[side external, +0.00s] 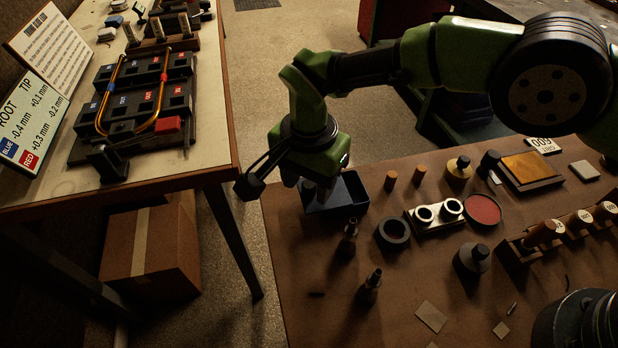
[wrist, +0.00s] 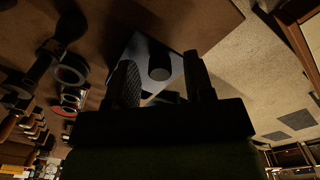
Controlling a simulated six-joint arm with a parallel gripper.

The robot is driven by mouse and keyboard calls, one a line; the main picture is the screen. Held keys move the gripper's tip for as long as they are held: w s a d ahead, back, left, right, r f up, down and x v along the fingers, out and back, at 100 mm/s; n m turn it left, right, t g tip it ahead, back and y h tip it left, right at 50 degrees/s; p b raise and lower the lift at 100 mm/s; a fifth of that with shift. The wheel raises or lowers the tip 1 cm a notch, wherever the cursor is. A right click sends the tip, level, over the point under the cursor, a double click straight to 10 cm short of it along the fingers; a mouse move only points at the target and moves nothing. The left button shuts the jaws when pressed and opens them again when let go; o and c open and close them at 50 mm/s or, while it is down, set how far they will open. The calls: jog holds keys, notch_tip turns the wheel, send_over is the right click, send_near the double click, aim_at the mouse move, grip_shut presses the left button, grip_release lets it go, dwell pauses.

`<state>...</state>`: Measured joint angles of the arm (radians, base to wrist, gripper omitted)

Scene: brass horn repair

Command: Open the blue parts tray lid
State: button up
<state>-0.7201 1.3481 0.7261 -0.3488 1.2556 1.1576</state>
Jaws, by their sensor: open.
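My gripper points down over the tray's left part. In the wrist view, a flat grey-blue surface, apparently the lid (wrist: 140,48), carries a dark round knob (wrist: 160,73). My gripper's two fingers (wrist: 161,66) are apart, one on each side of the knob in that view. Whether they touch it cannot be told. The tray's right part looks dark in the side view, and I cannot tell if it is uncovered.
Two small dark-tipped bottles (side external: 347,240) stand in front of the tray, near a dark ring (side external: 393,233). Two cork-coloured pegs (side external: 391,180) stand to its right. A metal two-hole block (side external: 436,216) and a red round pad (side external: 482,209) lie farther right. The bench's left edge is close.

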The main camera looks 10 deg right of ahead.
aim_at(309, 184)
notch_tip(309, 184, up, 10)
jog(key=shift+f, duration=0.2)
jog(key=f+m+y, duration=0.1)
jog(key=f+m, duration=0.1)
jog(key=f, duration=0.1)
jog(key=f+m+y, duration=0.1)
jog(key=f+m, duration=0.1)
jog(key=f, duration=0.1)
jog(key=f+m+g+y, duration=0.1)
jog(key=f+m+y, duration=0.1)
jog(key=f, duration=0.1)
jog(key=shift+d+f, duration=0.2)
jog(key=shift+f, duration=0.15)
dwell(0.4)
